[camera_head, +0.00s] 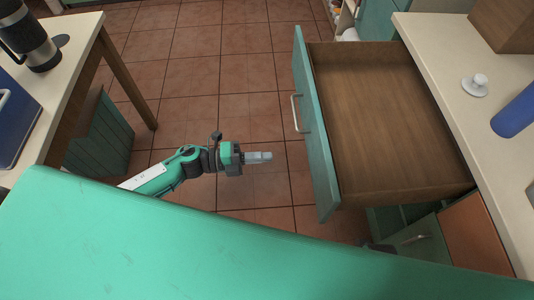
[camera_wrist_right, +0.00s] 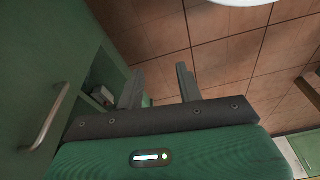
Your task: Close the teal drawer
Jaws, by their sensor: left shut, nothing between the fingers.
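The teal drawer (camera_head: 322,150) stands pulled far out from the counter on the right. Its wooden inside looks empty, and its pale handle (camera_head: 295,113) faces left. My left gripper (camera_head: 262,157) is shut and empty over the floor, left of the drawer front and apart from it. My right gripper (camera_wrist_right: 160,85) shows in the right wrist view with its two fingers apart and nothing between them. A teal panel with a metal handle (camera_wrist_right: 45,118) is at the left of that view. The right gripper is not clearly seen in the head view.
The right counter (camera_head: 418,60) holds a white knob-like object (camera_head: 475,85), a blue item (camera_head: 515,115) and a wooden box (camera_head: 505,22). A table (camera_head: 88,30) with a dark flask (camera_head: 30,38) stands at left. Tiled floor (camera_head: 215,85) lies clear between them.

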